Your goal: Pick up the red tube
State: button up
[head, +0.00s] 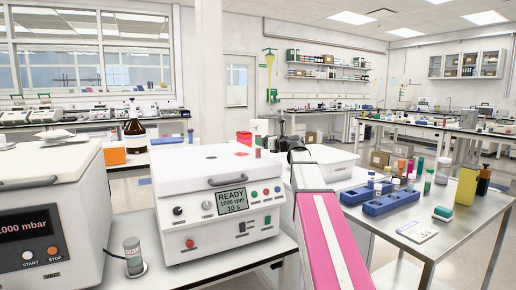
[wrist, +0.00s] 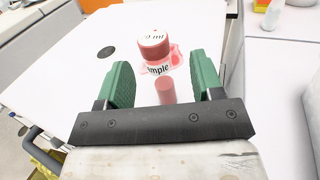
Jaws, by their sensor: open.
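The red tube (wrist: 154,48) shows in the wrist view as a red cylinder with white bands of black lettering, seen from above over a white surface. A plain red cylindrical shape (wrist: 165,92) lies just below it in the picture; I cannot tell whether it is part of the tube. My gripper (wrist: 160,70) is open, its green fingers to the left and right of the red shapes with gaps on both sides. In the head view a small red upright piece (head: 257,153) stands on the white machine's lid, apparently the tube.
The white machine (head: 180,215) reads READY. A pink-red mark (head: 242,154) lies on its lid. A white device with a pressure display (head: 40,240) stands to its left, with a small jar (head: 133,256) between. Blue racks (head: 391,204) stand on the right table (head: 470,222).

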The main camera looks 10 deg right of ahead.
jog(key=shift+x, duration=2.65)
jog(key=shift+s+a+f, duration=0.1)
jog(key=shift+f, duration=0.05)
jog(key=c, duration=1)
